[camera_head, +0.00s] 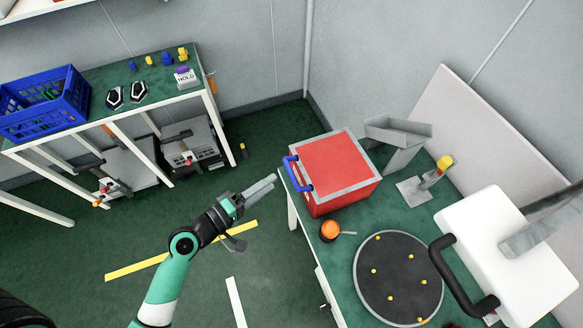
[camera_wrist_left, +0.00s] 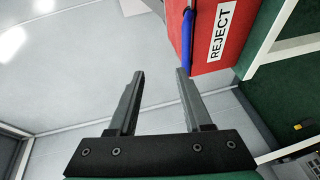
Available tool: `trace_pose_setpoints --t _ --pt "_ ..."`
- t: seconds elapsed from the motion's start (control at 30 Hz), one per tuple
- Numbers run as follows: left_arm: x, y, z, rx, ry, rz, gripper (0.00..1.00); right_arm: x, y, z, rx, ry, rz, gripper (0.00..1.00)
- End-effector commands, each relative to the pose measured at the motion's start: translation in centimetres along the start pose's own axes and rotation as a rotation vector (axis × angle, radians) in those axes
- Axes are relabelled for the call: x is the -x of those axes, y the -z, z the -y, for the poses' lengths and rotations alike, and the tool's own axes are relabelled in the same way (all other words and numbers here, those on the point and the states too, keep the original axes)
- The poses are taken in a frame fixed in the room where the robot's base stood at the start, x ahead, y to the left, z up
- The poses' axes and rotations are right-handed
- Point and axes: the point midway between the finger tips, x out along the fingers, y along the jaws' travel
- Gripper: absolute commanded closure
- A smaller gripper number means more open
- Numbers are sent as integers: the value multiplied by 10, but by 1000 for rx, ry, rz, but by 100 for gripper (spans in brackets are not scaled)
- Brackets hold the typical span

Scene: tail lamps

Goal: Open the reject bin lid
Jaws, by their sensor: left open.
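The reject bin (camera_head: 320,200) is a red box on the green worktable, with a white REJECT label (camera_wrist_left: 221,32) in the left wrist view. Its lid (camera_head: 330,166), red with a grey border, lies flat on top and looks shut. A blue handle (camera_head: 296,173) runs along the lid's left side; it also shows in the left wrist view (camera_wrist_left: 187,38). My left gripper (camera_head: 262,186) is open and empty, a short way left of the handle and apart from it. In the left wrist view its fingers (camera_wrist_left: 160,76) point toward the bin side, with the handle beyond the right finger.
On the worktable are a dark round plate (camera_head: 398,278) with yellow pegs, an orange knob (camera_head: 330,230), a grey chute (camera_head: 398,135) and a white machine (camera_head: 505,250) with a black handle. A blue crate (camera_head: 45,105) stands on the left bench. Open floor lies between.

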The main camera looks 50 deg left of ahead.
Motion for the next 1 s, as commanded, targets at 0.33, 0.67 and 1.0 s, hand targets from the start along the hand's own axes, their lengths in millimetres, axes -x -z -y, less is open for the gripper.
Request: trace_pose_setpoints --t 0.33,0.67,1.0 --pt "7 7 42 24 36 -40 50 19 -17 0 1 -1 -1 50" --pt "-45 8 42 21 34 -35 50 18 -17 0 1 -1 -1 50" --pt "-104 11 46 22 35 -38 50 23 -21 0 1 -1 0 50"
